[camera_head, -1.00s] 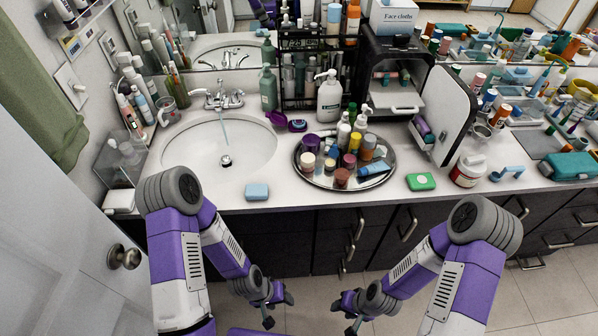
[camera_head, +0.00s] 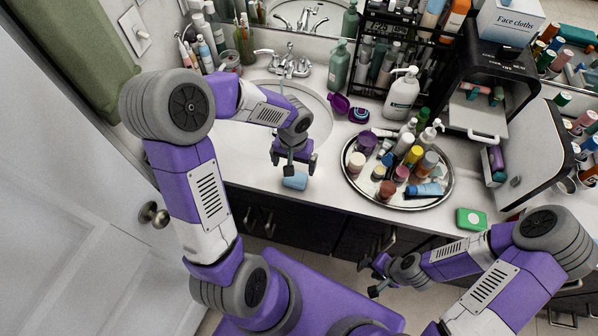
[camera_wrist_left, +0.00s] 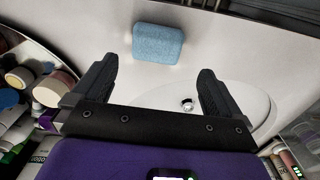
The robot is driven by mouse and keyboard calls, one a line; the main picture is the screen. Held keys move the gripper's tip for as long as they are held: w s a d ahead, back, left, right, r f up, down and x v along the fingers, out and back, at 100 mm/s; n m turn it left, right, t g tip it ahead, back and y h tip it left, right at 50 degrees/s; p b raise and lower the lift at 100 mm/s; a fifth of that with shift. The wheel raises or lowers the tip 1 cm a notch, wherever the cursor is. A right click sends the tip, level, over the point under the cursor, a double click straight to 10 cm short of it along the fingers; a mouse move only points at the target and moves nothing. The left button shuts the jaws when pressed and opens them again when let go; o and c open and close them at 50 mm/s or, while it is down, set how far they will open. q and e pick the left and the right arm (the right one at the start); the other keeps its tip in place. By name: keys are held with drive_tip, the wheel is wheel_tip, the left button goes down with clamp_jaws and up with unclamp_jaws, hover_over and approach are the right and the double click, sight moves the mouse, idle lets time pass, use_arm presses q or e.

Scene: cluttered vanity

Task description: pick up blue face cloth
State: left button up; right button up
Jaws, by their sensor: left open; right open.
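The blue face cloth (camera_head: 295,180) is a small folded light-blue block. It lies flat on the white counter near its front edge, just in front of the sink. In the left wrist view the cloth (camera_wrist_left: 158,44) shows whole, beyond the fingertips and between their lines. My left gripper (camera_head: 292,166) is open and empty above the cloth, seen from above with its fingers partly overlapping. Its two dark fingers stand wide apart in the left wrist view (camera_wrist_left: 158,75). My right gripper (camera_head: 374,278) is open and empty, low in front of the cabinets, away from the counter.
A round tray (camera_head: 436,200) with several bottles and jars stands right of the cloth. A green soap box (camera_head: 471,219) lies near the counter's front edge. The sink (camera_head: 240,137) is behind my left arm. A white pump bottle (camera_head: 402,95) stands farther back.

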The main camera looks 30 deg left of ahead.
sight(295, 178)
use_arm(q)
drive_tip(key=f, duration=0.3)
drive_tip(key=f+b, duration=0.1)
drive_tip(key=f, duration=0.1)
drive_tip(key=shift+s+d, duration=0.35)
drive_tip(key=shift+f, duration=0.45)
